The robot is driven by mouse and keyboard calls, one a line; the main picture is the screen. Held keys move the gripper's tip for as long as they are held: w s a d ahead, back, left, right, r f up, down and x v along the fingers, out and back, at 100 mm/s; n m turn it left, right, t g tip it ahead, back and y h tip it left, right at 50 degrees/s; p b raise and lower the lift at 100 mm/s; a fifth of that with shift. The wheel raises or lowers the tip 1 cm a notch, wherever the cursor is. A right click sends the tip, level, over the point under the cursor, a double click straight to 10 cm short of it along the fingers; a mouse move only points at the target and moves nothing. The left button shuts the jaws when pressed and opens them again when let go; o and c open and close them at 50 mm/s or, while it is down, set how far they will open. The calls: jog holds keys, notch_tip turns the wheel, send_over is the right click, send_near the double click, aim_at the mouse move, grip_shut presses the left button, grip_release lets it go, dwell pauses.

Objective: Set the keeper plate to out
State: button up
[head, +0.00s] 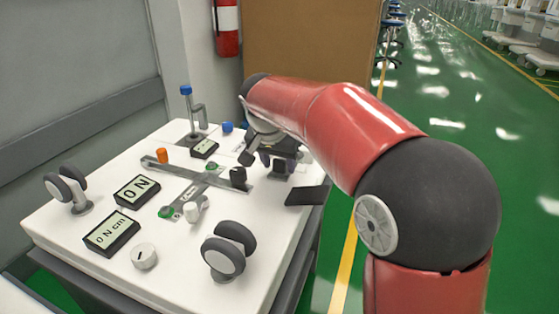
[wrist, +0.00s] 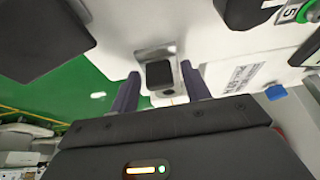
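A small black block (wrist: 158,74) sits on a bright metal plate (wrist: 156,53) at the edge of the white cart top; it may be the keeper plate, but no label shows. My gripper (wrist: 160,70) has its two dark fingers apart, one on each side of the block, with gaps visible in the wrist view. Contact cannot be told. In the head view my gripper (head: 282,158) reaches down to the right edge of the cart top, and my arm partly hides it. The block (head: 279,166) shows just beside the fingers.
The white cart top (head: 130,262) carries a metal cross-shaped track (head: 185,174), a black knob (head: 238,176), an orange knob (head: 162,155), two displays reading 0, a dial (head: 144,256) and twin casters (head: 228,250). A blue-capped post (head: 187,108) stands at the back. Green floor lies right.

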jog(key=shift+p+v, duration=0.7)
jog(key=shift+v, duration=3.2)
jog(key=shift+d, duration=0.1)
jog(key=s+d+r+n+p, duration=0.1)
jog(key=s+d+r+p, duration=0.1)
jog(key=s+d, duration=0.55)
jog(key=s+d+f+n+p, duration=0.1)
jog(key=s+d+f, duration=0.1)
jog(key=s, duration=0.4)
jog(key=s+d+f+n+t+y+p, duration=0.1)
jog(key=s+d+f, duration=0.1)
jog(key=s, duration=0.4)
jog(key=s+d+f+n+p, duration=0.1)
jog(key=s+d+f, duration=0.1)
jog(key=s, duration=0.4)
jog(key=shift+s+d+f+t+y, duration=0.15)
jog(key=shift+s+d, duration=0.05)
jog(key=shift+d, duration=0.15)
jog(key=shift+s+d+f+t+y, duration=0.15)
jog(key=shift+s+d+f, duration=0.05)
jog(key=shift+d, duration=0.15)
